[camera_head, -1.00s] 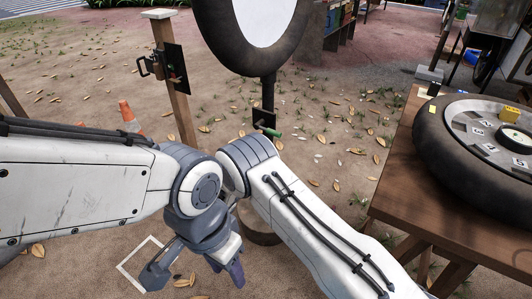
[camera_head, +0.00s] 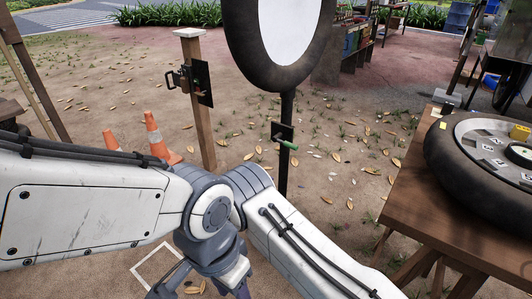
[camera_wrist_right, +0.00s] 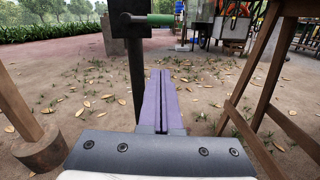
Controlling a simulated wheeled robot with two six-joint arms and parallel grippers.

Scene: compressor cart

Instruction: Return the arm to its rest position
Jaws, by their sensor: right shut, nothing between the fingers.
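In the right wrist view my right gripper (camera_wrist_right: 162,72) is shut, its two purple fingers side by side with nothing between them. In the head view two white arm links with grey joints fill the lower part. Grey wrist parts below the joints are cut off by the bottom edge. I cannot make out my left gripper. A dark pole (camera_head: 287,165) carries a crank with a green handle (camera_head: 285,143). In the right wrist view the pole (camera_wrist_right: 136,65) stands beyond the fingers, and the green handle (camera_wrist_right: 160,19) is above them, apart from them.
A wooden table (camera_head: 425,185) with a big tyre (camera_head: 470,165) stands at the right. A wooden post (camera_head: 202,125) with a latch plate and orange cones (camera_head: 155,138) stand at the left. A white square outline (camera_head: 145,275) lies on the leaf-strewn ground. Open ground extends behind.

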